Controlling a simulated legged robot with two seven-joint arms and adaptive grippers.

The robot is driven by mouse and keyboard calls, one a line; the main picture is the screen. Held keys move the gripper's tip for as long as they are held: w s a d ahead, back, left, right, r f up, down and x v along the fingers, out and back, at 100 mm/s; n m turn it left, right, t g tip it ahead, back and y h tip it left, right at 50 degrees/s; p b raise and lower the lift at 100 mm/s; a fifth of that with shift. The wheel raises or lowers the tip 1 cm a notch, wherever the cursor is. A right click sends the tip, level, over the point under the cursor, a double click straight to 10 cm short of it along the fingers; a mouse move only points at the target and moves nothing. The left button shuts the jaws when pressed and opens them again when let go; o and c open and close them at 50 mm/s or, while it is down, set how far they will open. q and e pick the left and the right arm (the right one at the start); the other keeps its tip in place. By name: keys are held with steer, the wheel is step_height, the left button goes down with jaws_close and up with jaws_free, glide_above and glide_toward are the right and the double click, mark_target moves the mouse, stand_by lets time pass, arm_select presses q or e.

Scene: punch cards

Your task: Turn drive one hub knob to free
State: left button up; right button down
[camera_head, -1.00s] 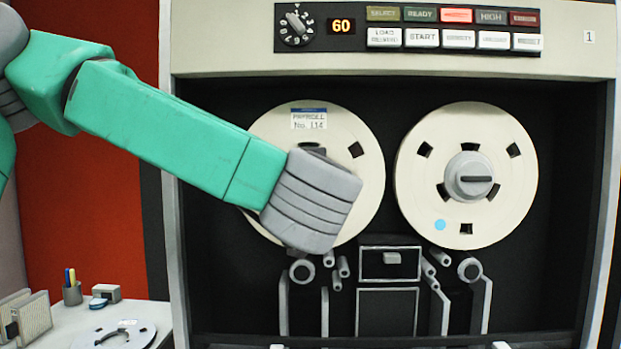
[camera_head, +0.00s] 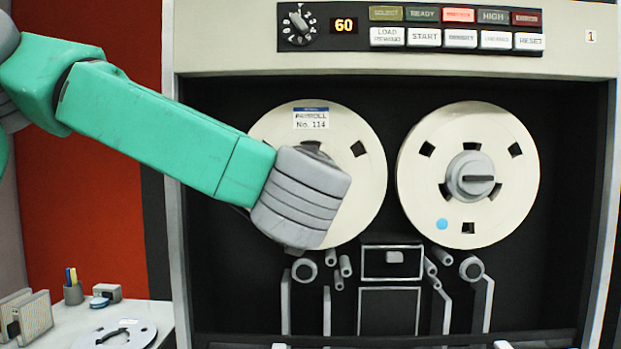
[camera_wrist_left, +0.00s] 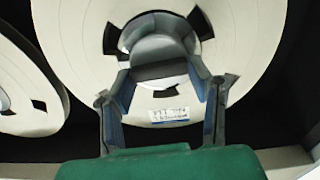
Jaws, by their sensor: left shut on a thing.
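Drive one (camera_head: 590,36), marked with a small "1" label, holds two cream tape reels. The left reel (camera_head: 362,190) carries a label reading PAYROLL No. 114. Its hub knob is hidden in the head view behind my left wrist. In the left wrist view, the grey hub knob (camera_wrist_left: 155,46) sits between the fingers of my left gripper (camera_wrist_left: 160,72), which is shut on it. The right reel (camera_head: 415,190) has its own grey hub knob (camera_head: 470,176), with its dark grip bar lying level. My right gripper is not in view.
Buttons and lamps (camera_head: 456,27) and a numbered dial (camera_head: 299,23) line the top panel; a display reads 60. Rollers and a grey block (camera_head: 391,262) sit below the reels. A side table (camera_head: 60,325) at lower left holds a loose reel (camera_head: 90,338) and a pen cup (camera_head: 73,293).

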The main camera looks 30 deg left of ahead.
arm_select(q)
steer(key=shift+a+f+n+b, duration=0.1)
steer(key=shift+f+n+b, duration=0.1)
steer(key=shift+n+b, duration=2.4)
steer(key=shift+f+n+b, duration=0.25)
steer(key=shift+n+b, duration=1.65)
steer(key=shift+n, duration=1.3)
steer(key=shift+a+f+n+b, duration=0.1)
steer(key=shift+f+n+b, duration=0.1)
steer(key=shift+n+b, duration=2.4)
steer(key=shift+n+p, duration=0.3)
steer(key=shift+n, duration=0.1)
steer(key=o, duration=1.2)
steer(key=shift+c, duration=0.2)
steer(key=shift+r, duration=0.15)
steer(key=shift+s, duration=0.1)
